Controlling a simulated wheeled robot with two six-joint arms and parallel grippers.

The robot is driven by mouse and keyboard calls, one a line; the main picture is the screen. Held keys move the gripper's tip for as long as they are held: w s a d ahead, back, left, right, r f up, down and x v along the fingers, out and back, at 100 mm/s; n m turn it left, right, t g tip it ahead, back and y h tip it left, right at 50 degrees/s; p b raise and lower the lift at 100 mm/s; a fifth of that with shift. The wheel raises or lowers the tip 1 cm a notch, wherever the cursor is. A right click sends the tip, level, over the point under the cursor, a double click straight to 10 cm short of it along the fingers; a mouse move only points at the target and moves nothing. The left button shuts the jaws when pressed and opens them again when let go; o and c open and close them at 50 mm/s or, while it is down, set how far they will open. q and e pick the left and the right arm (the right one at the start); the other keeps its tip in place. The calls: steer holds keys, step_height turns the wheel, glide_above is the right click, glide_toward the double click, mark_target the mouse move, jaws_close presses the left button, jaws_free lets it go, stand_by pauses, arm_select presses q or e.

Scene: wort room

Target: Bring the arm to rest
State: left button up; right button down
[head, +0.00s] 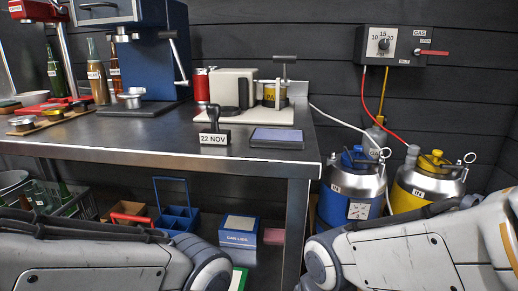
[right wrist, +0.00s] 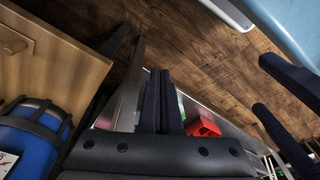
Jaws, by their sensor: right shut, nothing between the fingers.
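In the head view my left arm (head: 90,262) comes in low from the left and my right arm (head: 420,255) low from the right. Neither gripper shows there. In the right wrist view my right gripper (right wrist: 164,75) is shut, its two dark fingers side by side with nothing between them. It is below the level of the bench top. At the right edge of that view two dark fingers stand apart, which look like my left gripper (right wrist: 258,85), open and empty.
The dark bench (head: 180,150) holds a date stamp (head: 214,136), an ink pad (head: 277,138) and a blue press (head: 150,60). A blue keg (head: 345,190) and a yellow keg (head: 425,187) stand right of it. A wooden floor (right wrist: 200,50) shows in the right wrist view.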

steer(key=s+a+r+n+g, duration=0.1)
steer(key=s+a+r+n, duration=0.2)
steer(key=s, duration=0.3)
step_height(320, 180, up, 38)
steer(key=p, duration=3.8)
steer(key=shift+w+f+m, duration=0.25)
steer(key=shift+m, duration=0.05)
